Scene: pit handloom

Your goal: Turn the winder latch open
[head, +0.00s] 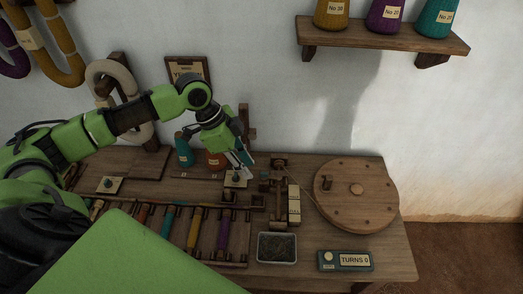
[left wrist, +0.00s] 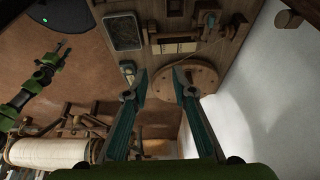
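The winder's round wooden wheel (head: 357,191) stands at the right end of the bench, with a dark crank knob near its rim; it also shows beyond my fingers in the left wrist view (left wrist: 203,78). Left of it are small wooden winder parts (head: 279,163) and an upright pale block (head: 294,206). I cannot tell for sure which piece is the latch. My left gripper (head: 246,168) is above the bench, left of these parts, near a small plate with a dark knob (head: 236,181). In the left wrist view its two fingers (left wrist: 158,92) are apart and empty.
A grey tray (head: 277,247) and a counter reading "TURNS 0" (head: 345,261) lie at the bench front. A rack of colored bobbins (head: 222,232) lies left of the tray. Cones stand at the back, and a shelf (head: 385,35) with cones hangs above.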

